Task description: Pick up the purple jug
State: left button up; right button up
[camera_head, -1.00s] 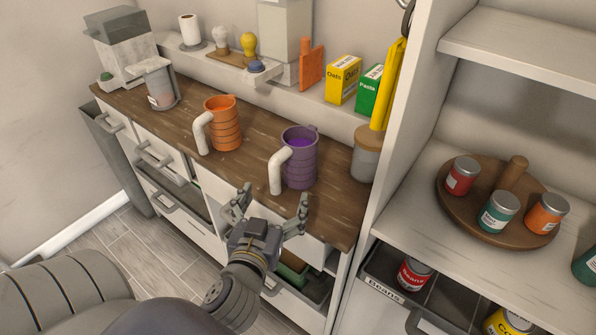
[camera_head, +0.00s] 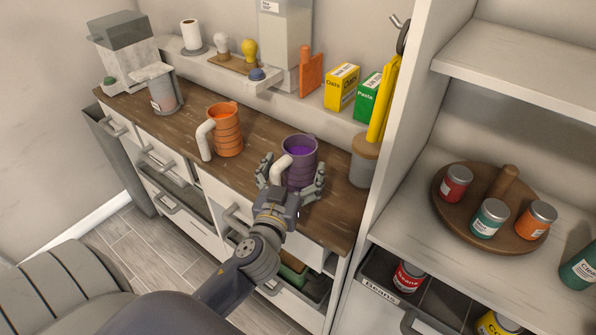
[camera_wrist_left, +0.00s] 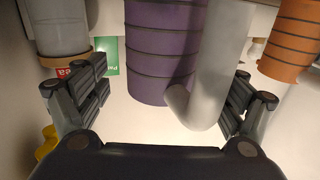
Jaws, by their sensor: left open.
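The purple jug (camera_head: 299,160) stands upright on the wooden counter, with a white handle on its left side. My left gripper (camera_head: 290,180) is open at the front of the jug, with one finger on each side of its lower body and handle. In the left wrist view the jug's ribbed purple body (camera_wrist_left: 158,50) and white handle (camera_wrist_left: 212,75) lie between the spread fingers (camera_wrist_left: 160,105). Both fingers look apart from the jug there. My right gripper is not in view.
An orange jug (camera_head: 226,130) with a white handle stands to the left on the counter (camera_head: 185,125). A grey canister (camera_head: 363,165) with a wooden lid stands close on the right, beside the tall shelf's side panel. Drawers below the counter are partly open.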

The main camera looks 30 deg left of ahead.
pick_arm(q)
jog(key=shift+x, duration=1.05)
jog(key=shift+s, duration=0.1)
jog(key=c, duration=1.8)
jog(key=shift+o, duration=0.2)
jog(key=shift+r, duration=0.15)
